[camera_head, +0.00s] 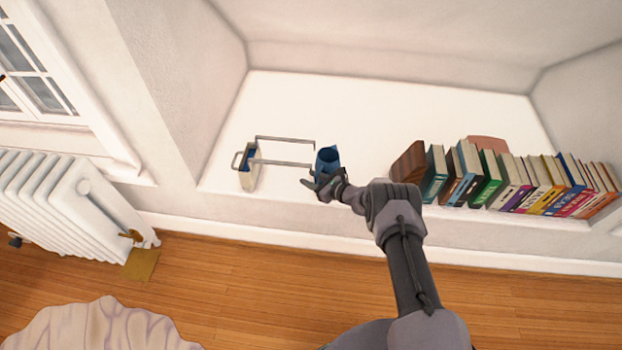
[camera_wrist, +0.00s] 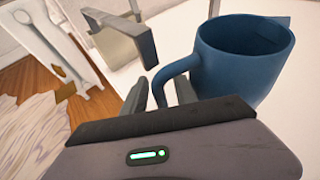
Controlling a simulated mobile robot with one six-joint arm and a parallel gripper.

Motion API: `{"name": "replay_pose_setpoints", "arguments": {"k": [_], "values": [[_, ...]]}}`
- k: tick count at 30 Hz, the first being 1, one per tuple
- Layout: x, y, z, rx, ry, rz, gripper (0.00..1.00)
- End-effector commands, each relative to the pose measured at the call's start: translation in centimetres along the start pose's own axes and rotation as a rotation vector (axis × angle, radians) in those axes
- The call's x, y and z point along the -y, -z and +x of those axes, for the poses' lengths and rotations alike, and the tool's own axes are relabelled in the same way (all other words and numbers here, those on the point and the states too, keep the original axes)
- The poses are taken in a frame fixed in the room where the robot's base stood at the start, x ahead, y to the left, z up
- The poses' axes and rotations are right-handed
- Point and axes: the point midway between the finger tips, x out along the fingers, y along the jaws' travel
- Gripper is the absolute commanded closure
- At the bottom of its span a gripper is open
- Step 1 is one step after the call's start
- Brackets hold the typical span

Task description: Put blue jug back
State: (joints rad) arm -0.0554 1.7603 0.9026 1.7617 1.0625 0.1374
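The blue jug (camera_head: 327,158) appears upright on the white ledge, near its front edge. It fills the right of the wrist view (camera_wrist: 243,60), with its handle (camera_wrist: 168,74) turned toward my gripper. My gripper (camera_head: 319,180) is at the handle side of the jug. In the wrist view its fingers (camera_wrist: 160,95) look apart, one on each side of the lower handle. I cannot tell whether they touch the handle.
A grey metal rail frame (camera_head: 285,139) stands left of the jug, by a cream jug-like container (camera_head: 247,180) with blue showing inside. A row of books (camera_head: 520,186) and a brown wooden block (camera_head: 409,164) are on the right. A white radiator (camera_head: 65,200) stands left.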

Motion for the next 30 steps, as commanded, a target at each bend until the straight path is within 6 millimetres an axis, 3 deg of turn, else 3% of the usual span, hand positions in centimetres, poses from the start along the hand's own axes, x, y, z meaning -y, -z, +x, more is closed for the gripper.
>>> {"name": "replay_pose_setpoints", "arguments": {"k": [2, 9, 13, 17, 22, 23, 26, 27, 29, 30], "values": [[0.1, -0.5, -0.8, 0.000, 0.001, 0.001, 0.66], [0.2, -0.9, -7.5, -0.001, 0.003, 0.004, 0.66], [0.2, -0.7, -10.4, 0.001, 0.003, 0.003, 0.66], [0.1, -0.4, -11.9, 0.001, 0.002, 0.002, 0.66], [0.2, -0.9, -12.2, 0.003, -0.007, -0.013, 0.66], [0.5, -2.0, -12.2, 0.005, -0.016, -0.030, 0.66], [1.3, -9.0, -13.2, 0.003, -0.090, -0.154, 0.66], [1.3, -13.0, -14.2, -0.002, -0.136, -0.232, 0.66], [0.6, -19.1, -16.4, -0.021, -0.210, -0.364, 0.66], [-0.2, -22.9, -18.2, -0.037, -0.256, -0.456, 0.66]]}}
